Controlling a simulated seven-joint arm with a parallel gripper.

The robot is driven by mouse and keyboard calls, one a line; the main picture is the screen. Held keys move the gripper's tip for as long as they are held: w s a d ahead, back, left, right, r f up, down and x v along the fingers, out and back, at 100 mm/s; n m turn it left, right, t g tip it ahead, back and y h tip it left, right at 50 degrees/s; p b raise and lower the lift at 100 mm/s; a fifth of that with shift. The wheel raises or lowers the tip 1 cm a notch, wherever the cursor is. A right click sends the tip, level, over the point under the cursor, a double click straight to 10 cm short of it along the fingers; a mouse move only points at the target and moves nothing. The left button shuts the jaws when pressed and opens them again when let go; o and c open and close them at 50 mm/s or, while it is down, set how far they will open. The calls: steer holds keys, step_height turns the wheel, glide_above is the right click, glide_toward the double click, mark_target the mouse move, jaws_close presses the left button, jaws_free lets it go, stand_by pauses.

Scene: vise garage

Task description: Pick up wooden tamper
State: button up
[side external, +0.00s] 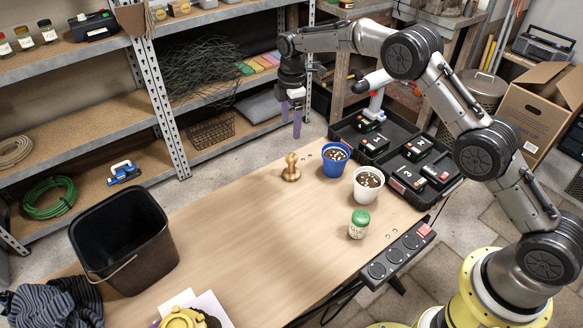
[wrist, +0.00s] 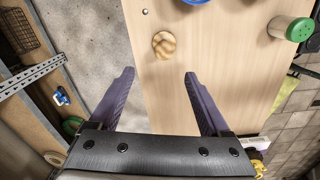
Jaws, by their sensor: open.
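The wooden tamper (side external: 291,167) stands upright on the table (side external: 230,240) near its far edge, left of the blue cup. In the wrist view the tamper (wrist: 164,44) is seen from above, ahead of the fingers and between their lines. My gripper (side external: 291,116) hangs pointing down, above the table's far edge and higher than the tamper. Its two purple fingers (wrist: 160,82) are apart with nothing between them. The tamper is clear of the fingers.
A blue cup (side external: 336,160) and a white cup (side external: 367,184) with dark contents stand right of the tamper. A green-lidded jar (side external: 359,224), a black case (side external: 345,132) with batteries, a power strip (side external: 398,252) and a black bin (side external: 125,243) are around. The table's middle is clear.

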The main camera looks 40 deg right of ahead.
glide_toward(292, 164)
steer(key=f, duration=0.2)
steer(key=w+f, duration=0.1)
steer(key=f, duration=0.2)
steer(key=shift+w+d+f, duration=0.35)
steer(key=shift+d, duration=0.05)
steer(key=shift+w+d+f, duration=0.1)
steer(key=shift+f, duration=3)
jaws_close()
